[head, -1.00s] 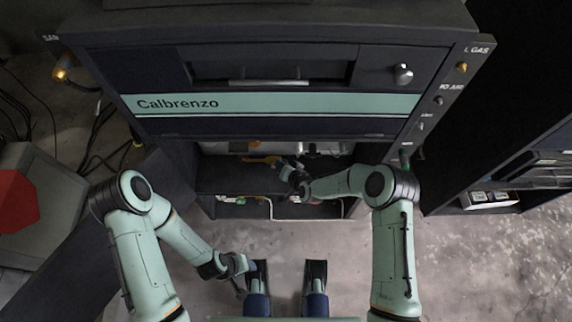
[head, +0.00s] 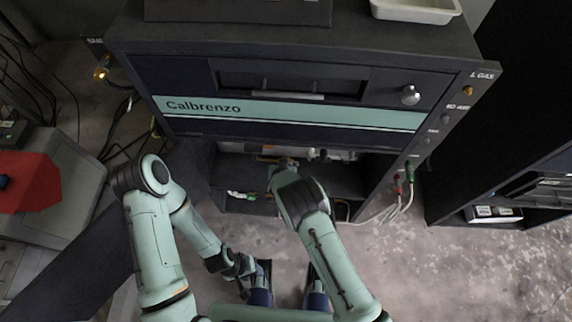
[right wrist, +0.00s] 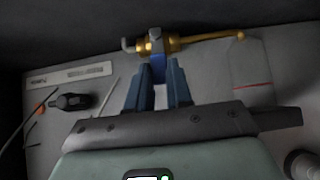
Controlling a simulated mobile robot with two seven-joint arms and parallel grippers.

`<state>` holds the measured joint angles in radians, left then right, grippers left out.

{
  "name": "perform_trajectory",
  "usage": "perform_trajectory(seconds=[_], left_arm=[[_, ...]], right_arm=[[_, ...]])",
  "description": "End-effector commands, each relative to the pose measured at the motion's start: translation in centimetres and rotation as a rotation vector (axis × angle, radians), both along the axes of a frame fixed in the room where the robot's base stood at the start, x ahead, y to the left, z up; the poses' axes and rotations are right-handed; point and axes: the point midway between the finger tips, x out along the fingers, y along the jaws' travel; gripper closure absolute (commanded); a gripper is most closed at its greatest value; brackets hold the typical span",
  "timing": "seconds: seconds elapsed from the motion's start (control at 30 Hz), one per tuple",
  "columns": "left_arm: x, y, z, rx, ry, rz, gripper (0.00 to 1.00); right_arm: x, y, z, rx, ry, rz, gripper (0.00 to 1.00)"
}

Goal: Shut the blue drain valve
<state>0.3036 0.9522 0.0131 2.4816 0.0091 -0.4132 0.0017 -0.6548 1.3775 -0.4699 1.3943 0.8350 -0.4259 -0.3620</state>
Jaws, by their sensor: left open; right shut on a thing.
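The drain valve shows in the right wrist view as a brass body (right wrist: 176,43) with a brass pipe running right. Its blue handle (right wrist: 158,72) points down from the body, between the fingers of my right gripper (right wrist: 159,66). The right gripper is shut on this handle. In the head view the right arm reaches into the lower opening of the cabinet, and its wrist hides most of the valve; a bit of brass (head: 266,158) shows beside it. My left gripper (head: 243,286) is open and empty, low over the floor in front of the cabinet.
The dark Calbrenzo cabinet (head: 150,70) overhangs the opening. Red and green fittings with pale hoses (head: 408,195) hang at its right side. A grey machine with a red panel (head: 30,185) stands left, and a shelf unit (head: 480,214) right.

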Motion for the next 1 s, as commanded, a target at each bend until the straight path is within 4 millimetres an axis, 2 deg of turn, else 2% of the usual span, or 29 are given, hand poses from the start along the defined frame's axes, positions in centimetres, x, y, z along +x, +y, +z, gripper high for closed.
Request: perform_trajectory(seconds=[0.5, 0.53, 0.6, 1.0], left_arm=[[-0.03, 0.00, 0.05, -0.001, 0.002, -0.001, 0.54], [-0.03, 0.00, 0.05, 0.000, 0.001, 0.000, 0.54], [-0.03, -0.01, 0.06, -0.001, 0.002, -0.001, 0.54], [-0.06, -0.01, 0.23, -0.001, 0.003, -0.001, 0.54]], right_arm=[[-0.01, 0.21, -0.01, -0.016, 0.000, 0.003, 1.00], [-0.02, 0.20, -0.02, -0.016, 0.000, 0.003, 0.70], [-0.03, 0.19, -0.03, -0.016, 0.001, 0.003, 0.54], [-0.57, 0.13, 0.51, -0.015, 0.003, -0.001, 0.54]])
